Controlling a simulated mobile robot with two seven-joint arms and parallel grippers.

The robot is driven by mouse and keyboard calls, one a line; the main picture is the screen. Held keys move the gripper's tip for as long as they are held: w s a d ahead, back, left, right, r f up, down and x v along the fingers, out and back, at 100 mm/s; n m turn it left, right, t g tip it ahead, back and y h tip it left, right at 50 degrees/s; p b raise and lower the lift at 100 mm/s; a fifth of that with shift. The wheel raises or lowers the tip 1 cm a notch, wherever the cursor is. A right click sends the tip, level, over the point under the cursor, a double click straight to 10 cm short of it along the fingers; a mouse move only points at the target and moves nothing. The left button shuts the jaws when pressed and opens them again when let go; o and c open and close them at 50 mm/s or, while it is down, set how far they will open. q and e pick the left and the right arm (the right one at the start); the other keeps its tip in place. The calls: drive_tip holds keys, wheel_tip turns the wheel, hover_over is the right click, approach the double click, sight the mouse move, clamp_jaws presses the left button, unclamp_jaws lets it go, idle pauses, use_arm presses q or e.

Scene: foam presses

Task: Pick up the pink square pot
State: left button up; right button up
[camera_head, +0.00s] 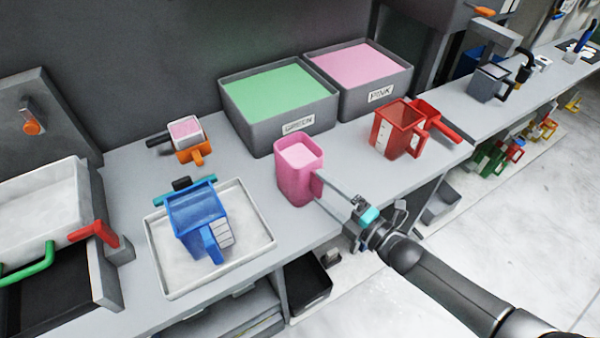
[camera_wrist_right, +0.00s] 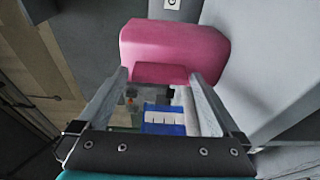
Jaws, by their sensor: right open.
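The pink square pot (camera_head: 296,178) stands upright on the grey bench, in front of the green and pink bins, with pale pink material visible inside its top. My right gripper (camera_head: 322,177) reaches in from the lower right, its fingertips at the pot's right side. In the right wrist view, the pot (camera_wrist_right: 176,45) lies just beyond the fingertips. Its handle part (camera_wrist_right: 160,74) shows between the two open fingers (camera_wrist_right: 160,80). I cannot tell whether either finger touches it. My left gripper is not in view.
A blue pot (camera_head: 196,215) sits on a white tray (camera_head: 160,272) to the left. A red pot (camera_head: 392,135) stands to the right. The green bin (camera_head: 262,128) and pink bin (camera_head: 385,100) are behind. A small orange-handled pot (camera_head: 190,140) is at back left.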

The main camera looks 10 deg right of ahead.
drive_tip(key=shift+w+a, duration=0.25)
drive_tip(key=shift+w, duration=0.15)
drive_tip(key=shift+c, duration=0.4)
drive_tip(key=c, duration=1.1)
drive_tip(key=shift+c, duration=0.2)
drive_tip(key=shift+r, duration=0.1)
